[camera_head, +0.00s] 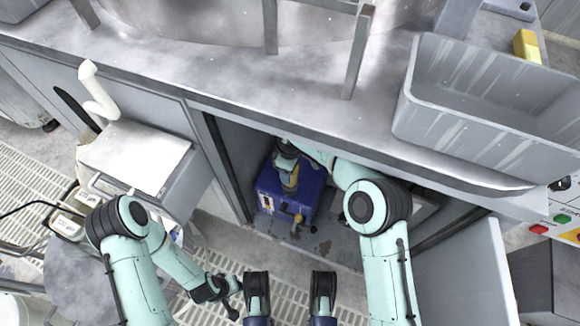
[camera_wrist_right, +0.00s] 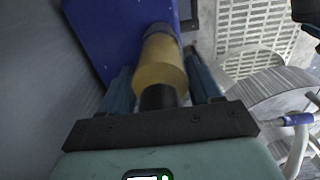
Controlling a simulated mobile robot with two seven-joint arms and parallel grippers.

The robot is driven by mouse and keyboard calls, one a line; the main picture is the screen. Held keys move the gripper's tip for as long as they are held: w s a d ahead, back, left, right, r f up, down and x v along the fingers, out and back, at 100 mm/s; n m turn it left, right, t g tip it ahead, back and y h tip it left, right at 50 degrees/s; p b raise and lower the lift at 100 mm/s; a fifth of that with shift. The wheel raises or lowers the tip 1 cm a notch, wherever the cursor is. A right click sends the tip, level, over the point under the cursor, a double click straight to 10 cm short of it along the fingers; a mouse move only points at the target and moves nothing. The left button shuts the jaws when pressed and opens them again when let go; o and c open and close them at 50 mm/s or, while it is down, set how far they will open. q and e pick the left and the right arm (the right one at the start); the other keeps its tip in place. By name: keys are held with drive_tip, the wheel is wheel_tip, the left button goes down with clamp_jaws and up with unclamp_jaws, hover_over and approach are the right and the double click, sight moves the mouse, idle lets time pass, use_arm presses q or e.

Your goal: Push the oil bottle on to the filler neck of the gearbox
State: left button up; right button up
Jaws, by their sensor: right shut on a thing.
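The blue gearbox (camera_head: 268,186) stands inside the open cabinet under the bench. It fills the upper left of the right wrist view (camera_wrist_right: 105,35). The amber oil bottle (camera_wrist_right: 160,65), with a black end towards me, is between the fingers of my right gripper (camera_wrist_right: 162,88). The gripper is shut on it. The bottle's far end meets a greyish collar by the gearbox; whether it is seated on the filler neck I cannot tell. In the head view the bottle (camera_head: 290,181) is over the gearbox top, partly hidden by the gripper. My left gripper (camera_head: 234,298) is empty and looks open, outside the cabinet.
The bench edge (camera_head: 240,112) overhangs the cabinet. A cabinet door (camera_head: 460,275) stands open at right. A grey bin (camera_head: 480,95) and a yellow block (camera_head: 526,45) are on the bench. A white-topped unit (camera_head: 137,155) stands at left. Floor grating (camera_head: 215,240) lies in front.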

use_arm(q)
drive_tip(key=shift+w+f+b, duration=0.1)
drive_tip(key=shift+f+b, duration=0.35)
drive_tip(key=shift+b, duration=0.05)
use_arm(e)
drive_tip(key=shift+f, duration=0.95)
drive_tip(key=o, duration=1.4)
use_arm(q)
drive_tip(key=s+g, duration=0.1)
drive_tip(key=s, duration=0.3)
use_arm(e)
drive_tip(key=shift+r, duration=0.55)
wheel_tip(320, 180, up, 6)
drive_tip(key=shift+r+p, duration=0.25)
drive_tip(key=shift+p, duration=0.8)
use_arm(q)
drive_tip(key=shift+t, duration=0.5)
drive_tip(key=w, duration=0.1)
drive_tip(key=w+r, duration=0.2)
drive_tip(key=shift+w, duration=0.35)
drive_tip(key=shift+s+a, duration=0.1)
use_arm(e)
drive_tip(key=shift+a, duration=0.1)
